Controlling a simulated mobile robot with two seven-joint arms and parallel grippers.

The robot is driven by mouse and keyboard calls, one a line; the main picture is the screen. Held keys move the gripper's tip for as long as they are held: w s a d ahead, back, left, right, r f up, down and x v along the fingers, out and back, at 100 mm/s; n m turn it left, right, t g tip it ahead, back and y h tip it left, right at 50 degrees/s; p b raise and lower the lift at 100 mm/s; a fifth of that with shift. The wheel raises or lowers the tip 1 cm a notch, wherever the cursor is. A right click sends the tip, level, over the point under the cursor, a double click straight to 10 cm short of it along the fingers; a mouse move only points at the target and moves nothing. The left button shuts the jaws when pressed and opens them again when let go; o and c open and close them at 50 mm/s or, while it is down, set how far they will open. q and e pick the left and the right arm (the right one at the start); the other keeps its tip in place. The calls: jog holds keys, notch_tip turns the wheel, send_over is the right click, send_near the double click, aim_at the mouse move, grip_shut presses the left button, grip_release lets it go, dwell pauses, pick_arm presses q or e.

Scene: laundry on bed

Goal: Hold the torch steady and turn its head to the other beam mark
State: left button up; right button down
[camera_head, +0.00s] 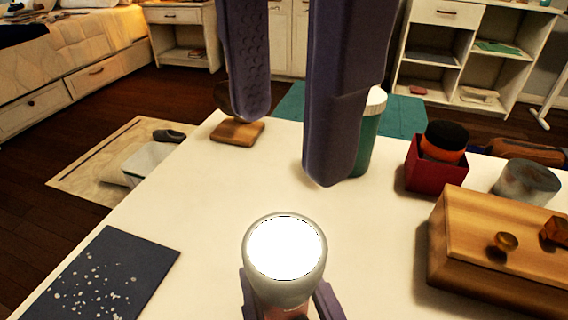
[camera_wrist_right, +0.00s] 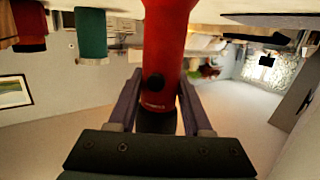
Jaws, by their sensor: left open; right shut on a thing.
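The torch points up toward the head camera, its round pale head (camera_head: 318,262) glowing white at the front middle of the head view. In the right wrist view its red body (camera_wrist_right: 170,40) has a dark button and a black end. My right gripper (camera_wrist_right: 159,90) is shut on the torch body, one finger on each side; its fingers also show below the torch head in the head view (camera_head: 284,301). My left gripper (camera_head: 290,148) is open and empty, fingers pointing down, beyond the torch head and apart from it. No beam marks can be made out.
On the white table (camera_head: 215,200) stand a green container with a white lid (camera_head: 366,140), a red box (camera_head: 433,175), a grey cup (camera_head: 526,182) and a wooden box (camera_head: 500,240).

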aim_at(283, 241)
pick_arm(q)
jog(key=o, duration=0.3)
jog(key=shift+w+a+n+g, duration=0.1)
jog(key=shift+w+n+g, duration=0.25)
jog(key=shift+n, duration=0.85)
jog(key=o, duration=0.3)
jog(key=n, duration=0.2)
jog(key=w+n+g, duration=0.1)
jog(key=n, duration=0.2)
jog(key=shift+w+a+n+h, duration=0.3)
jog(key=shift+n+h, duration=0.1)
jog(key=f+n, duration=0.2)
jog(key=f, duration=0.1)
jog(key=s+f+n+g+h, duration=0.1)
jog(key=f+n, duration=0.2)
jog(key=f, duration=0.1)
jog(key=s+f+n+g, duration=0.1)
jog(key=f+n, duration=0.2)
jog(key=f, duration=0.1)
jog(key=shift+s+d+f, duration=0.1)
jog(key=shift+s+d, duration=0.05)
jog(key=shift+d, duration=0.25)
jog(key=c, duration=1.4)
